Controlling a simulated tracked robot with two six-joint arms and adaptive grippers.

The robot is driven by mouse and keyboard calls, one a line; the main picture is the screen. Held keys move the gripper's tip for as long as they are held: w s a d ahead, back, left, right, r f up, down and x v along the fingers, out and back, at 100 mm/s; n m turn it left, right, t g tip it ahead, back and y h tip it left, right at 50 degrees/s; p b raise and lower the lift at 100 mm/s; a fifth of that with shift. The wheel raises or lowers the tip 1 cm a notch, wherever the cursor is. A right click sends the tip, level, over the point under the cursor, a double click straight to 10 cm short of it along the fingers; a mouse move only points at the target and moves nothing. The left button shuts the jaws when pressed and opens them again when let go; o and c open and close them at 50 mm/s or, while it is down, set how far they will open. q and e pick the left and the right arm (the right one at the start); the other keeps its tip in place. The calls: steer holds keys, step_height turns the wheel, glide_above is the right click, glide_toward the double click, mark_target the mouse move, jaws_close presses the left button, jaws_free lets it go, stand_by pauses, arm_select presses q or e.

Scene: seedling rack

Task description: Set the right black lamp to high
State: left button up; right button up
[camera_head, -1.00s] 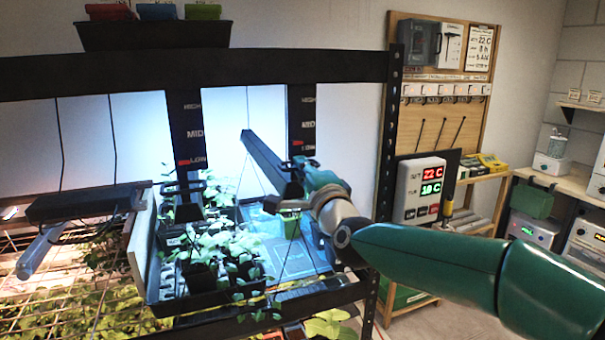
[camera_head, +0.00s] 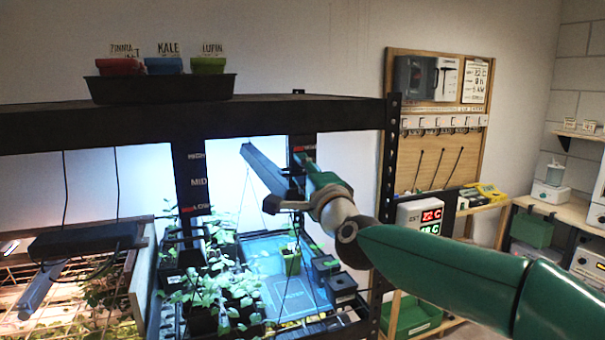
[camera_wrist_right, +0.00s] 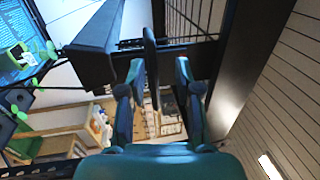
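The right black lamp (camera_head: 262,168) is a long dark bar hanging in the rack's right bay, near the top beam. On the right post, the red marker (camera_head: 303,149) is at the top of the scale, at the HIGH position. My right gripper (camera_head: 297,192) is at the near end of this lamp, by its handle. In the right wrist view the fingers (camera_wrist_right: 160,82) are spread on both sides of a dark upright handle (camera_wrist_right: 150,45), close to the left finger, with a gap to the right one. My left gripper is not in view.
The middle post (camera_head: 192,185) has a HIGH, MID, LOW scale with its red marker at LOW. A tray of pots (camera_head: 160,88) stands on the top beam. Seedlings (camera_head: 215,285) and a blue mat (camera_head: 290,295) lie below. A controller (camera_head: 420,215) is to the right.

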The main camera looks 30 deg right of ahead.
steer(key=shift+f, duration=0.1)
steer(key=v, duration=1.2)
steer(key=shift+d, duration=0.1)
